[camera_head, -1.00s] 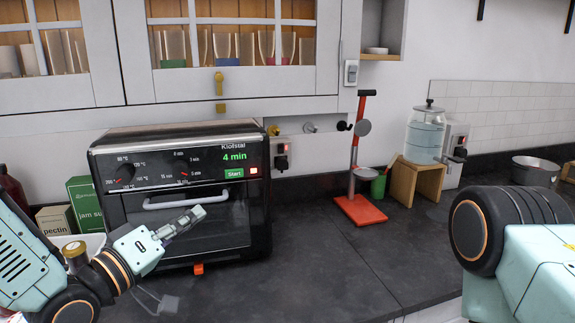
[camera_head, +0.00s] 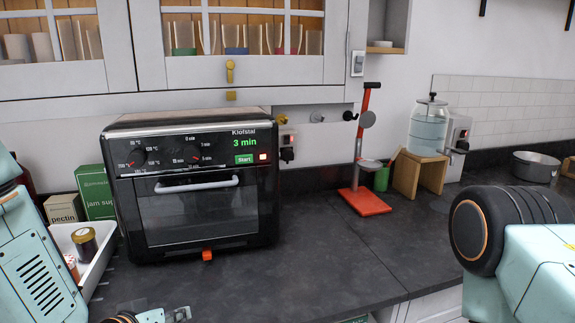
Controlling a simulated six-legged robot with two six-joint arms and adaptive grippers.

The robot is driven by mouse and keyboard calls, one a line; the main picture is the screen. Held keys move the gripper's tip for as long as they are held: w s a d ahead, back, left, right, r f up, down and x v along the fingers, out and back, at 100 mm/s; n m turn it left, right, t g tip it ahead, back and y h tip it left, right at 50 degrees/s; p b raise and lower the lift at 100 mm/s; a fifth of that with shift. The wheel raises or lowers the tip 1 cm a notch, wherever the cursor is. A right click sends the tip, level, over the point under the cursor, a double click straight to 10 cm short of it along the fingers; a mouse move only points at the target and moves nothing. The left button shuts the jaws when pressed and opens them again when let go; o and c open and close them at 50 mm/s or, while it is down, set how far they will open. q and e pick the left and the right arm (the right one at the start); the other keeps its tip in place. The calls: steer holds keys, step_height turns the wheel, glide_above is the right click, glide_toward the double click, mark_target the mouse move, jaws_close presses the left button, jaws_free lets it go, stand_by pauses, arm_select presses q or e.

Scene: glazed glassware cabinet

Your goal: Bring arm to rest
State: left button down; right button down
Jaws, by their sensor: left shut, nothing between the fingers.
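My left gripper (camera_head: 180,314) shows at the bottom edge of the head view, low in front of the counter and left of centre. Its fingers are together with nothing between them, and part of it is cut off by the frame. My left arm comes in along the left edge. My right arm fills the lower right corner; its gripper is out of the picture. The black countertop oven (camera_head: 192,185) stands apart from the left gripper, door closed, its display reading 3 min in green.
A white tray (camera_head: 97,268) with small jars stands left of the oven, beside pectin (camera_head: 64,208) and jam sugar (camera_head: 95,193) boxes. A red stand (camera_head: 365,202), a glass dispenser (camera_head: 428,127) and a metal pot (camera_head: 535,167) stand to the right. The middle counter is clear.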

arm_select(q)
steer(key=s+a+f+m+g+y+b, duration=0.1)
steer(key=s+f+g+b, duration=0.9)
steer(key=s+f, duration=2)
steer(key=shift+s+a+f+g+y, duration=0.25)
steer(key=shift+a+f+g+y, duration=0.25)
steer(key=shift+y, duration=0.6)
